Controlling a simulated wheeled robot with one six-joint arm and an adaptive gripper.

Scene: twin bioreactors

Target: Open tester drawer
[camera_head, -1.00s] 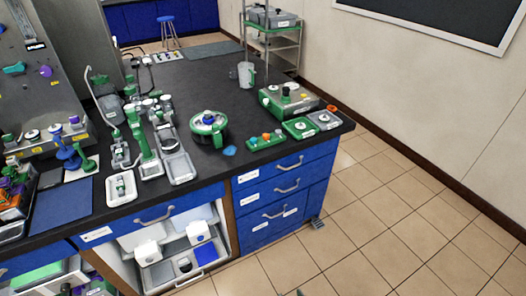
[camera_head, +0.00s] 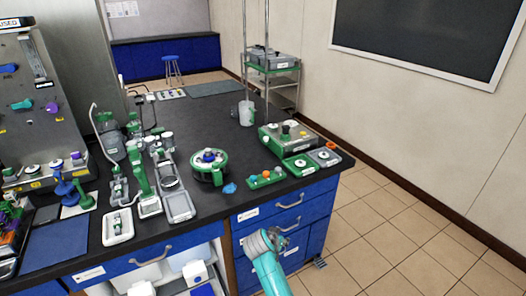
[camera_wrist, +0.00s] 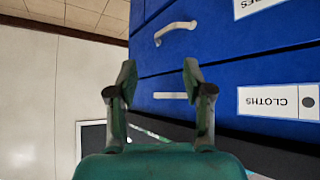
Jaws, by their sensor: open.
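A stack of blue drawers stands at the right end of the bench. In the head view its top drawer (camera_head: 305,208) has a pale bar handle and looks shut; I cannot read which is the tester drawer. In the wrist view, which looks upside down, my gripper (camera_wrist: 159,73) is open and empty, its fingers toward the drawer fronts. A bar handle (camera_wrist: 170,95) shows between the fingers, on the drawer front with the CLOTHS label (camera_wrist: 279,101). Another handle (camera_wrist: 176,32) lies beyond the fingertips. In the head view my arm partly covers the lower drawers and the fingertips do not show clearly.
The dark benchtop (camera_head: 205,110) holds a green round pot (camera_head: 209,168), a green-grey box (camera_head: 288,137) and small trays near the edge. A separate drawer (camera_head: 125,268) lies left above an open shelf. The tiled floor (camera_head: 400,225) at right is clear.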

